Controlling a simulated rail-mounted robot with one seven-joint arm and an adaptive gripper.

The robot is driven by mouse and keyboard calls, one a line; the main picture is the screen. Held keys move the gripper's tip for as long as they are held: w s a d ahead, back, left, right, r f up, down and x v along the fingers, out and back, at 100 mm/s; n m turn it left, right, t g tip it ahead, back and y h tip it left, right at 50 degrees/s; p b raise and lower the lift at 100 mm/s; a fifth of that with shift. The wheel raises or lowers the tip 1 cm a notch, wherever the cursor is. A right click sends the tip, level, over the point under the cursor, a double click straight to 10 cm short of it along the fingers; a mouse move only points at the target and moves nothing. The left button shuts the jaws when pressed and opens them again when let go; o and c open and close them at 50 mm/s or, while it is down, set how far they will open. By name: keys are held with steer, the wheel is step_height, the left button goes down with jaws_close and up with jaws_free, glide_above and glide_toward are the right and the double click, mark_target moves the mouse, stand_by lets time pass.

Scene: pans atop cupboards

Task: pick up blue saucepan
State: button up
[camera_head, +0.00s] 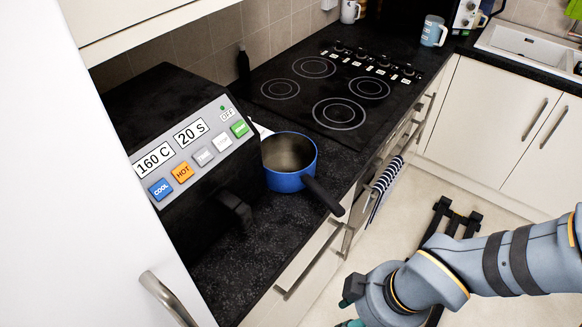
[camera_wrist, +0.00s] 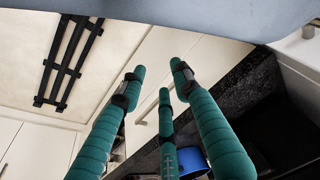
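The blue saucepan (camera_head: 290,180) stands upright on the dark worktop, with a pale inside that looks empty. Its black handle (camera_head: 323,196) points toward the front edge of the worktop and sticks out past it. In the wrist view, part of the blue saucepan (camera_wrist: 192,162) shows low in the picture, partly hidden behind the green fingers. My gripper (camera_wrist: 159,78) has its fingers apart with nothing between them. In the head view my gripper (camera_head: 350,304) is at the bottom edge, partly cut off, in front of the cupboards and clear of the saucepan.
A black appliance with a button panel (camera_head: 193,146) stands close left of the saucepan. A black hob (camera_head: 335,88) lies behind it. A striped towel (camera_head: 385,188) hangs at the cupboard front. Mugs (camera_head: 433,31) and a sink (camera_head: 535,45) are farther back. Open floor lies right.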

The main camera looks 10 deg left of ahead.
steer(key=w+a+r+n+t+y+p, duration=0.1)
steer(key=w+a+r+t+y, duration=0.2)
steer(key=w, duration=0.8)
steer(key=w+a+r+t+y, duration=0.2)
steer(key=w+a+r, duration=0.4)
steer(key=w, duration=0.5)
steer(key=w+f+y, duration=0.1)
steer(key=w, duration=0.5)
steer(key=w+a+f+m+t+y+b, duration=0.1)
steer(key=w+f, duration=0.1)
steer(key=w, duration=0.5)
steer(key=w+f, duration=0.1)
steer(key=w, duration=0.6)
steer(key=shift+w+a+f+t+y+b, duration=0.15)
steer(key=shift+a+f+t+y+b, duration=0.15)
steer(key=shift+t+y, duration=0.1)
steer(key=p+x, duration=0.1)
steer(key=x, duration=0.3)
steer(key=shift+w+f, duration=0.15)
steer(key=shift+f, duration=0.05)
steer(key=shift+c, duration=0.5)
jaws_close()
